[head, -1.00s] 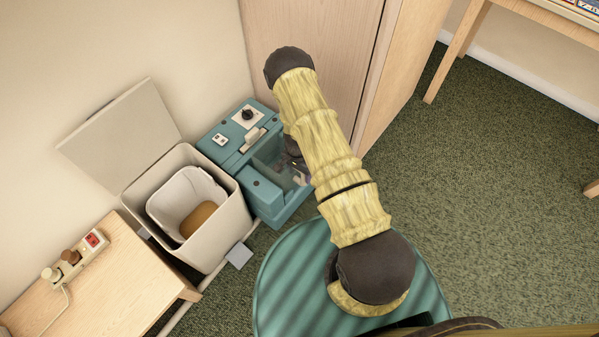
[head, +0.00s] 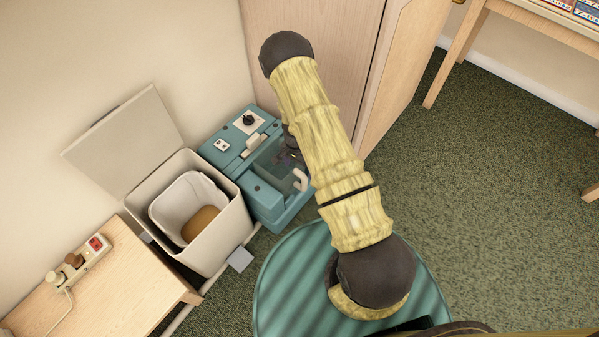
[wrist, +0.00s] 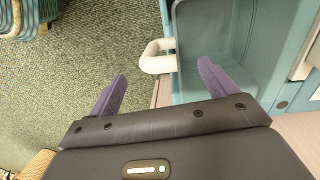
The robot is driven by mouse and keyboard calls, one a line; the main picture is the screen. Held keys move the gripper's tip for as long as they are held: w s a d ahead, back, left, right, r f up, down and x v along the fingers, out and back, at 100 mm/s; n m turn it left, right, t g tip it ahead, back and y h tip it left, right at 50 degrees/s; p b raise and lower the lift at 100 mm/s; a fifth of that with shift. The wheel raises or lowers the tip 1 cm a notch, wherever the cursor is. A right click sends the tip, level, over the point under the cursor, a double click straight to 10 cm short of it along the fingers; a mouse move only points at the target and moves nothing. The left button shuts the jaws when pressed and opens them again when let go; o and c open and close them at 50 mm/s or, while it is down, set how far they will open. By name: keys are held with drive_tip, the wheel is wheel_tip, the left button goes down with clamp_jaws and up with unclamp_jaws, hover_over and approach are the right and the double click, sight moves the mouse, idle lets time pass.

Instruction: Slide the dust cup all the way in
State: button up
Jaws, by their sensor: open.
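The dust cup (head: 271,163) is a see-through bin in a teal machine (head: 263,201), with a pale curved handle (head: 300,181) on its side facing the open floor. I cannot tell how deep the cup sits. In the wrist view the handle (wrist: 157,58) stands out from the cup's edge, and the cup's hollow inside (wrist: 218,45) is seen from above. My gripper (wrist: 163,70) is open and empty, with its two purple fingers apart. The handle lies just beyond the fingertips, between them in the picture. In the head view my arm mostly hides the gripper.
A cream bin (head: 221,238) with its lid up stands against the machine's left side. A wooden table (head: 125,270) with a power strip (head: 80,262) is at lower left. A wooden cabinet (head: 325,50) stands behind. Green carpet (head: 480,210) to the right is clear.

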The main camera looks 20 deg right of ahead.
wheel_tip(320, 180, up, 10)
drive_tip(key=p, duration=0.2)
drive_tip(key=shift+w, duration=0.45)
drive_tip(key=shift+a+r, duration=0.1)
drive_tip(key=s+r+n+t, duration=0.2)
drive_tip(key=s+r+n, duration=0.2)
drive_tip(key=r, duration=1.2)
drive_tip(key=s+r+n+t, duration=0.2)
drive_tip(key=s+r+n, duration=0.4)
drive_tip(key=s+r, duration=0.6)
wheel_tip(320, 180, up, 27)
drive_tip(key=p, duration=2.6)
drive_tip(key=shift+f, duration=0.15)
